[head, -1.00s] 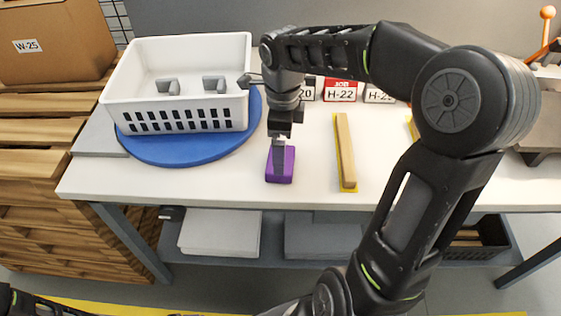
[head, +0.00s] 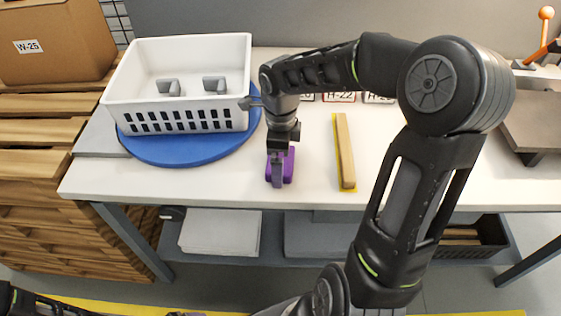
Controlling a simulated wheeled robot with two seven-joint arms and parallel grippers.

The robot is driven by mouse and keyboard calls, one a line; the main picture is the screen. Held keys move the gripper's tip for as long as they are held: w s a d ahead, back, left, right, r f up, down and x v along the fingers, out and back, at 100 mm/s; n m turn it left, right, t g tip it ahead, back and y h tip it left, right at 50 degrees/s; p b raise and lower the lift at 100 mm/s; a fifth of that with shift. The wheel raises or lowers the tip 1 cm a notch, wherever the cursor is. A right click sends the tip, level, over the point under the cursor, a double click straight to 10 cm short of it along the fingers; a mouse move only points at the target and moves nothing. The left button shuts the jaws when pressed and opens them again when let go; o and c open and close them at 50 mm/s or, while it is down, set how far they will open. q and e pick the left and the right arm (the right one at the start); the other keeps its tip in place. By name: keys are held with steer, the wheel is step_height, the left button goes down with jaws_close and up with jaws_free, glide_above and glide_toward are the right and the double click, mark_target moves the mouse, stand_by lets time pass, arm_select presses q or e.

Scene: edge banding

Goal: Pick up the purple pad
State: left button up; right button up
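A white basket (head: 190,120) with grey blocks stands on a blue disc (head: 190,153) at left. A wooden bar (head: 345,150) on a yellow strip lies right of the pad. Labelled cards (head: 341,97) stand behind. The table's front edge is close to the pad.

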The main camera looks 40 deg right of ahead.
steer(key=shift+c, duration=0.3)
steer(key=c, duration=1)
steer(key=shift+r, duration=0.1)
step_height(320, 180, up, 10)
steer(key=shift+f+b, duration=0.1)
steer(key=shift+b, duration=0.2)
stand_by(0.4)
